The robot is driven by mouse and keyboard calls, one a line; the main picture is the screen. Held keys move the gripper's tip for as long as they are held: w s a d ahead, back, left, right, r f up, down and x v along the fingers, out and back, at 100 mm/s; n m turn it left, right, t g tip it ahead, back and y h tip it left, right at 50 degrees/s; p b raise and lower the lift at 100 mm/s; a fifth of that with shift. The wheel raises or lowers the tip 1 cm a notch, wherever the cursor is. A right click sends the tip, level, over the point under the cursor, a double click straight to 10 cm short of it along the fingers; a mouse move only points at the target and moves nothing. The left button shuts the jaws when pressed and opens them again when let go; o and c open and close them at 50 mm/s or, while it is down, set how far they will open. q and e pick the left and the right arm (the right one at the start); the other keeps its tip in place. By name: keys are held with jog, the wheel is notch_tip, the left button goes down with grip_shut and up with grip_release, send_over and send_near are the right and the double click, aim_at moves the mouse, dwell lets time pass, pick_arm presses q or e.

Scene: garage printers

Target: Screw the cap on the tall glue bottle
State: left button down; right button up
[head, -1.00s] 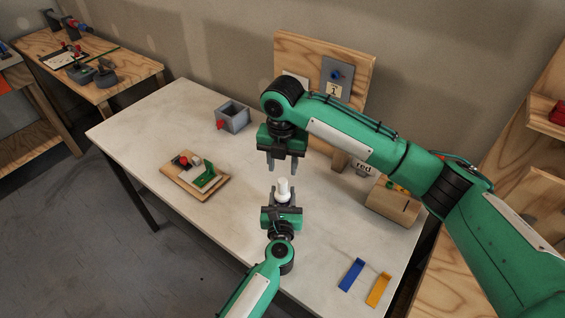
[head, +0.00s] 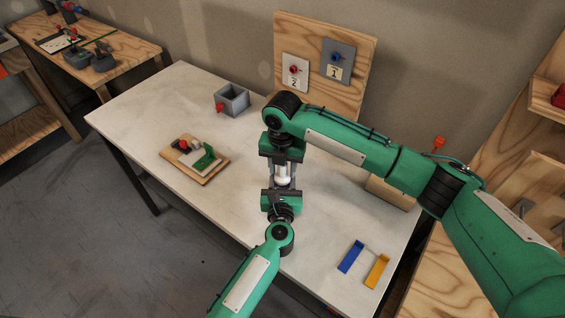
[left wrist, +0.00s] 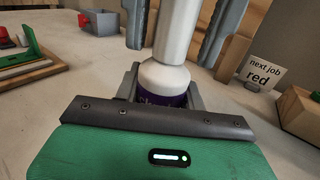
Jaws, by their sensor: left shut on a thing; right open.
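The tall glue bottle (left wrist: 163,95) is white with a purple label and stands upright. My left gripper (head: 281,194) is shut on its lower part; its grey fingers flank the label in the left wrist view. A white cylindrical top (left wrist: 178,35) rises from the bottle's shoulder. I cannot tell whether it is the cap or a bare nozzle, as its upper end is out of the left wrist view. My right gripper (head: 282,184) is directly above, pointing down and open. Its fingers stand on either side of the white top, with gaps visible in the left wrist view.
A wooden board with a green part (head: 203,160) and a grey open box (head: 233,100) stand to the left. A blue strip (head: 351,257) and a yellow strip (head: 377,271) lie front right. A "next job red" card (left wrist: 262,73) stands on the right.

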grip_shut()
